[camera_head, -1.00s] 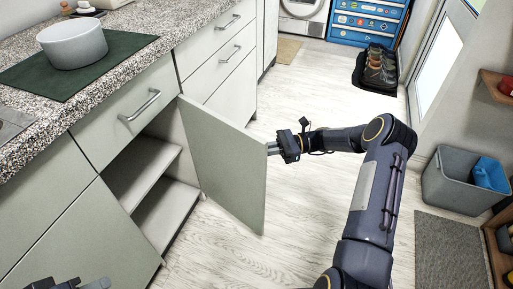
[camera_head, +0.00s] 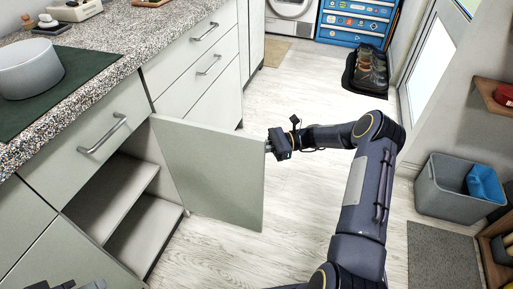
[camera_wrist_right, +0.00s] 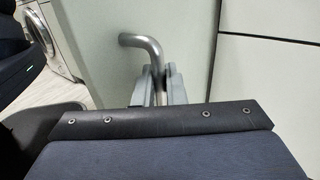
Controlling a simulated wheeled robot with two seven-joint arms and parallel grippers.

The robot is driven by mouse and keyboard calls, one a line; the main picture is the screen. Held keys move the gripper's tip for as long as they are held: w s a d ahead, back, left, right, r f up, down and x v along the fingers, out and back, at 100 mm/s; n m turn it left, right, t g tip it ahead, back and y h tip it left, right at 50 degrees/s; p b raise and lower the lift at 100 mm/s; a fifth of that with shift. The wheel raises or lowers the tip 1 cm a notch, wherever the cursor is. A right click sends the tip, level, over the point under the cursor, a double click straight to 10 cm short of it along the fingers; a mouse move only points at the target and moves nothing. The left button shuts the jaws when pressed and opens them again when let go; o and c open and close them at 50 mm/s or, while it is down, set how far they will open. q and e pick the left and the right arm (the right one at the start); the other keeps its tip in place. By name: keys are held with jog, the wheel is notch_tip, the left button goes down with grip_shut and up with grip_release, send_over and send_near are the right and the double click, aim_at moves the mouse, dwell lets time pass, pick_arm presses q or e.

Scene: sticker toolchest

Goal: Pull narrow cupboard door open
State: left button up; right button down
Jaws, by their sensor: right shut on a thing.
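The narrow cupboard door (camera_head: 212,178) is a plain grey-green panel, standing wide open and out from the cabinet front in the head view. It also shows in the right wrist view (camera_wrist_right: 95,60). My right gripper (camera_head: 268,147) is at the door's outer edge. In the right wrist view its fingers (camera_wrist_right: 157,88) are shut on the door's curved metal handle (camera_wrist_right: 138,41). The open cupboard's shelves (camera_head: 112,192) look empty. My left gripper (camera_head: 78,286) shows only partly at the bottom left edge, apart from the door; its fingers are cut off.
A drawer with a bar handle (camera_head: 103,134) is above the cupboard, under the speckled counter (camera_head: 110,62) with a grey pot (camera_head: 28,68). More drawers (camera_head: 205,72) stand beyond the door. A grey bin (camera_head: 445,188) is at the right. The pale floor (camera_head: 305,100) between is clear.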

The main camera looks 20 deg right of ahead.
jog(key=shift+a, duration=0.1)
jog(key=c, duration=1.6)
grip_release()
jog(key=s+d, duration=0.1)
jog(key=d, duration=0.6)
jog(key=shift+d+p, duration=0.35)
